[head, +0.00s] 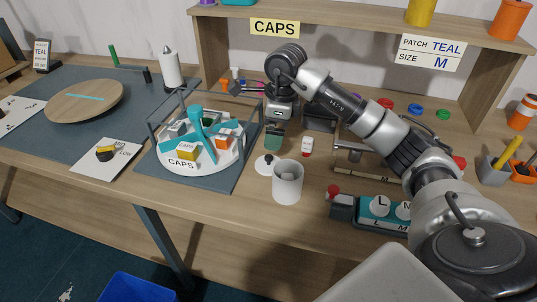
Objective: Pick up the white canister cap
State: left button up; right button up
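A white round cap (264,166) with a small dark knob lies flat on the wooden bench. A white open-topped canister (287,185) stands upright just to its right and nearer to me. My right arm comes in from the right and reaches over the bench. My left gripper is not in view.
A round tray labelled CAPS (173,163) with blocks and a teal piece stands inside a grey frame to the left. A teal tray (382,219) lies to the right.

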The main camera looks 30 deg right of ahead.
aim_at(269, 156)
jog(key=f, duration=0.2)
jog(key=w+f, duration=0.1)
jog(key=f, duration=0.1)
jog(key=shift+d+f, duration=0.2)
jog(key=shift+a+f, duration=0.15)
jog(key=shift+f, duration=0.5)
jog(key=f, duration=0.2)
jog(key=a+f+p, duration=0.1)
jog(key=f, duration=0.1)
jog(key=shift+f, duration=0.15)
jog(key=shift+w+d+f, duration=0.1)
jog(key=shift+w+f, duration=0.05)
jog(key=shift+f, duration=0.3)
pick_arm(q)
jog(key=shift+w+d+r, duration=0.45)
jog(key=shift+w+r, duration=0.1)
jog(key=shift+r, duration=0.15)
pick_arm(e)
jog(key=c, duration=0.8)
